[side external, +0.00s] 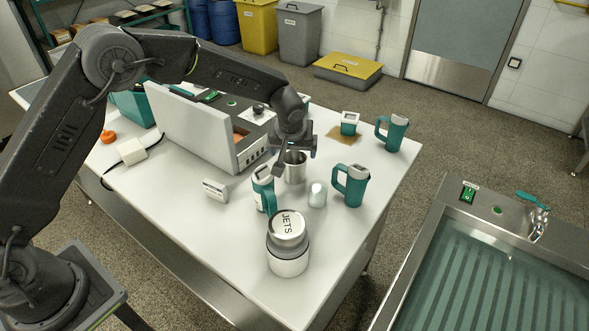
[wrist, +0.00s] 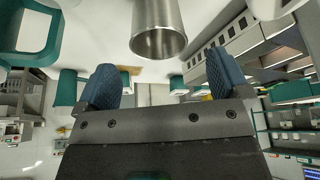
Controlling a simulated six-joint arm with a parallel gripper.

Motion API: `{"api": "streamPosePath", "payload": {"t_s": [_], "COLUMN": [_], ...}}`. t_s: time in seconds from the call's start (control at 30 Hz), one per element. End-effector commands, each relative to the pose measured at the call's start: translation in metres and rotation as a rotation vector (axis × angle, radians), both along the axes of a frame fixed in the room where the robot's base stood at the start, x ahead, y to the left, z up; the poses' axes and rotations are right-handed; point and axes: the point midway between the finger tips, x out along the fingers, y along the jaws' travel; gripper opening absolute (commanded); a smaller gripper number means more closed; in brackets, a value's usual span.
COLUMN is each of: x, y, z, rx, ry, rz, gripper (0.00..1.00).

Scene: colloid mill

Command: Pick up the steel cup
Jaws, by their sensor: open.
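The steel cup (side external: 295,170) stands upright on the white table in the side view, a plain metal cylinder, partly covered by my gripper. In the wrist view the steel cup (wrist: 158,28) shows at the top with its round rim facing the camera, roughly centred between the fingers. My gripper (side external: 295,155) is open, right at the cup's upper part, fingers pointing down. In the wrist view my gripper (wrist: 162,72) has its two blue-padded fingers wide apart, with nothing gripped. I cannot tell whether a finger touches the cup.
A JETS jar (side external: 288,255) is nearer the front. A white machine (side external: 190,125) is left of the cup. The table's right front is clear.

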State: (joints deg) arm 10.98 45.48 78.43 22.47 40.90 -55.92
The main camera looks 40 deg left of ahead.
Motion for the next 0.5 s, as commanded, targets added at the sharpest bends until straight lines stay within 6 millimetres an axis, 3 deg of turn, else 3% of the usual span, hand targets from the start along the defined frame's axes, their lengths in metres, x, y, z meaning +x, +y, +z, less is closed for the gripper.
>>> {"api": "streamPosePath", "payload": {"t_s": [0.1, 0.33, 0.5], "x": [0.006, 0.012, 0.02], "y": [0.004, 0.007, 0.01], "z": [-0.018, -0.032, -0.055], "rx": [0.0, -0.001, -0.001], "ry": [0.001, 0.001, 0.002], "rz": [0.001, 0.001, 0.001], "gripper": [0.94, 0.94, 0.94]}}
